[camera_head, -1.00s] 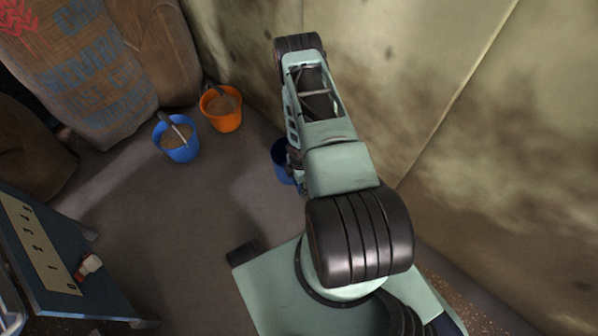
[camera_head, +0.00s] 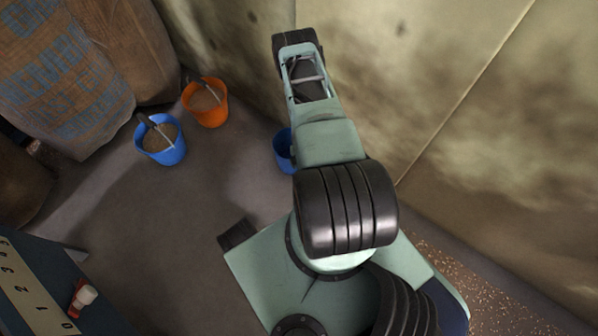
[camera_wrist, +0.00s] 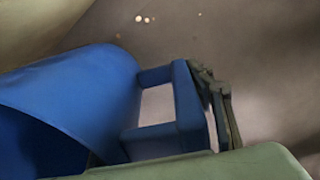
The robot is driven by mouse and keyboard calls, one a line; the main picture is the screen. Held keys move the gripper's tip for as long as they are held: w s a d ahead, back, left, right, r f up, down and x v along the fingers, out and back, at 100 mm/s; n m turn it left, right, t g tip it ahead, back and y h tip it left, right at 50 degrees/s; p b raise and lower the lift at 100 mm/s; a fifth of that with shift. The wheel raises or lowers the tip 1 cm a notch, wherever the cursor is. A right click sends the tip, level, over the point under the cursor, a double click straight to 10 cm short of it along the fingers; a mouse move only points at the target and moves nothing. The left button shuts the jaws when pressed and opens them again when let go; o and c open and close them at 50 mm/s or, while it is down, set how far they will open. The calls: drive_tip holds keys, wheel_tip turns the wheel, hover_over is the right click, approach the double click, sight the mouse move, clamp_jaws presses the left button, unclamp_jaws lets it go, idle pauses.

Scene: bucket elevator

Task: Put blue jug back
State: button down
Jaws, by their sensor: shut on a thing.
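The blue jug (camera_wrist: 75,90) fills the left of the wrist view, with its squared handle (camera_wrist: 187,105) pointing right. My gripper (camera_wrist: 218,100) is shut on the handle; its dark fingers show at the handle's outer side. In the head view a part of the blue jug (camera_head: 283,150) shows beside my arm, near the wall. My arm hides the rest of it and my gripper there. I cannot tell from these views how high the jug is above the floor.
A blue bucket (camera_head: 161,147) and an orange bucket (camera_head: 206,107), both with grainy contents, stand on the floor by large sacks (camera_head: 75,85). A dark table (camera_head: 40,285) with a numbered strip and a small red-and-white object is at lower left. Floor between is clear.

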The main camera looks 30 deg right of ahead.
drive_tip(key=shift+f, duration=0.15)
drive_tip(key=c, duration=0.9)
unclamp_jaws()
drive_tip(key=r+p, duration=0.5)
drive_tip(key=r, duration=0.7)
drive_tip(key=shift+s+r, duration=0.2)
